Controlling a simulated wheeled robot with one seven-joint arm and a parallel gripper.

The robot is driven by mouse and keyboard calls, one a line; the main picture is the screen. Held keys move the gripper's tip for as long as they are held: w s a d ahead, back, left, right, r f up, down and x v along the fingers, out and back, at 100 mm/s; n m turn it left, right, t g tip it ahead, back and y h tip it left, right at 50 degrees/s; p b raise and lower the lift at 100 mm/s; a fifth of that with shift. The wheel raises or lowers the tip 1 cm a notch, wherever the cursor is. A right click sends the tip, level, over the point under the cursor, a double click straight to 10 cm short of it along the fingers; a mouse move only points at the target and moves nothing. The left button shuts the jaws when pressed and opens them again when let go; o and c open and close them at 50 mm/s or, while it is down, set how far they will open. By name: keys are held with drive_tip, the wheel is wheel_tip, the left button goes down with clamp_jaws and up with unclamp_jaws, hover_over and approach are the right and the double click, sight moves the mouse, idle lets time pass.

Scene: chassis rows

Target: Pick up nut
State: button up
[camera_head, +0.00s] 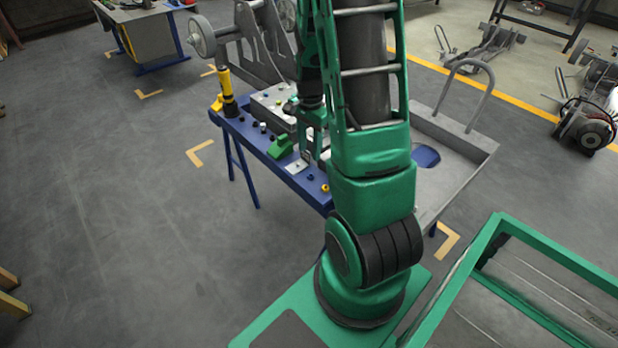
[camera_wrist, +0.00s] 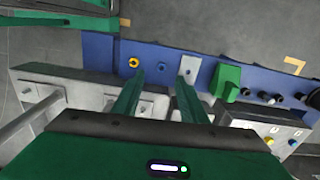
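A small yellow-orange ring-shaped nut (camera_wrist: 133,62) lies on the blue tabletop (camera_wrist: 101,50) in the wrist view. A small yellow piece, seemingly the same nut, shows near the blue table's front edge in the head view (camera_head: 325,187). My gripper (camera_wrist: 163,68) is open, with its two green fingers apart and nothing held between them. The nut appears just left of the left fingertip in the wrist view, not between the fingers. A small dark blue round piece (camera_wrist: 161,66) shows between the fingertips. In the head view my arm hides much of the gripper.
A white plate (camera_head: 297,166) and a green block (camera_head: 281,146) sit on the blue table close to the gripper. Several dark knobs and a yellow-and-black tool (camera_head: 227,90) stand farther left. A grey chassis frame (camera_head: 455,134) lies behind and right of my arm.

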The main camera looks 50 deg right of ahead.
drive_tip(key=f, duration=0.1)
hover_over(310, 178)
drive_tip(key=f, duration=0.5)
drive_tip(key=shift+w+f, duration=0.2)
drive_tip(key=shift+f, duration=0.1)
drive_tip(key=shift+w+d+f, duration=0.1)
drive_tip(key=shift+d+f, duration=0.1)
drive_tip(key=shift+f, duration=1.1)
drive_tip(key=shift+w+d+f, duration=0.1)
drive_tip(key=shift+d+f, duration=0.05)
drive_tip(key=shift+f, duration=1.15)
drive_tip(key=shift+c, duration=0.6)
drive_tip(key=c, duration=0.9)
